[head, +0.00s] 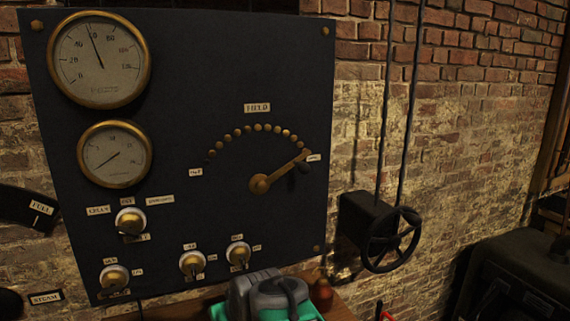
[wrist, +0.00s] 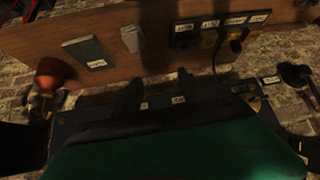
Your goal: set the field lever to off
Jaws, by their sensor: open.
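The field lever (head: 283,171) is a brass arm on the dark panel in the head view. The end labels are too small to read surely. My gripper (wrist: 158,90) shows as two dark, parted fingers in the wrist view, with nothing seen between them. It is apart from the lever, which I cannot make out in the wrist view.
Two gauges (head: 98,60) (head: 115,154) and several brass switches (head: 131,221) share the panel. A black handwheel (head: 390,239) stands out to the right of the panel. A wooden shelf (head: 341,309) is below, with a reddish bottle (head: 321,294).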

